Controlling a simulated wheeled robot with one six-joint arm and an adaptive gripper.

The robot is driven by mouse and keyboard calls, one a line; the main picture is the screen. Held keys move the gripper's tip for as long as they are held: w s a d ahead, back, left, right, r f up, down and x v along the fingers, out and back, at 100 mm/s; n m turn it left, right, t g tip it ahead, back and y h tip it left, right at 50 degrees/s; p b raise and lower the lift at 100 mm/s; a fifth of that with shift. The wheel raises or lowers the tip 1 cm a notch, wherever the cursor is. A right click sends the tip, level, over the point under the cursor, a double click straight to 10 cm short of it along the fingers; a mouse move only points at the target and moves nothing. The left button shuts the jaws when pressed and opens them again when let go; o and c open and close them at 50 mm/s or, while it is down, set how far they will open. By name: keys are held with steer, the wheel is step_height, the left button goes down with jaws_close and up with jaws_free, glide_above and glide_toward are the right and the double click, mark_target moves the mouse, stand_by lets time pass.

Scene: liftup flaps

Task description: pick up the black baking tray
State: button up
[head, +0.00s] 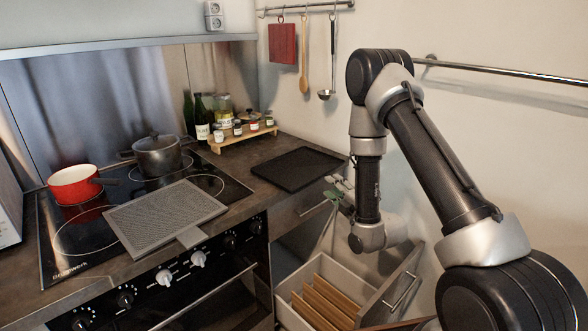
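The black baking tray (297,168) is a flat, dark rectangle lying on the dark countertop, right of the stove and close to the right wall. My gripper (335,190) is just in front of the tray's right end, near the counter's front edge. It looks small and partly covered by my arm. I cannot tell whether its fingers are open or closed, or whether they touch the tray's edge.
An open drawer (372,292) with wooden dividers juts out below my gripper. A grey mesh screen (165,217), a red pot (75,184) and a dark lidded pot (158,156) are on the hob. A spice rack (243,138) with jars stands behind the tray.

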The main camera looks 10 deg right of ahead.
mark_target(321, 177)
steer(key=x, duration=0.7)
steer(key=shift+w+f, duration=0.2)
steer(key=shift+w, duration=0.15)
jaws_close()
